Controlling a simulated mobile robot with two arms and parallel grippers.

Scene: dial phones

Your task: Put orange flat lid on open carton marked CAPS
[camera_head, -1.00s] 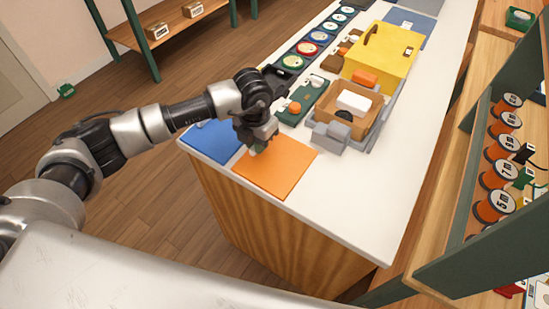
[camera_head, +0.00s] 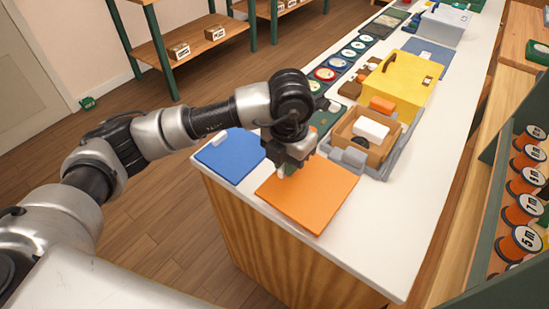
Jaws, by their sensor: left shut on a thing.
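The orange flat lid (camera_head: 315,195) lies at the near end of the white counter. My left gripper (camera_head: 287,170) is over the lid's far left part, pointing down and shut on it; the grasped spot is mostly hidden by the fingers. An open brown carton (camera_head: 385,150) stands to the right of and beyond the lid, with a white block (camera_head: 371,128) in it. I cannot read any CAPS marking on the carton. My right gripper is not in view.
A blue flat lid (camera_head: 228,160) with a pale handle lies left of the orange one. A grey tray (camera_head: 350,157) borders the carton. A yellow box (camera_head: 402,80) and an orange block (camera_head: 382,104) are beyond. The counter (camera_head: 385,225) is clear at the near right.

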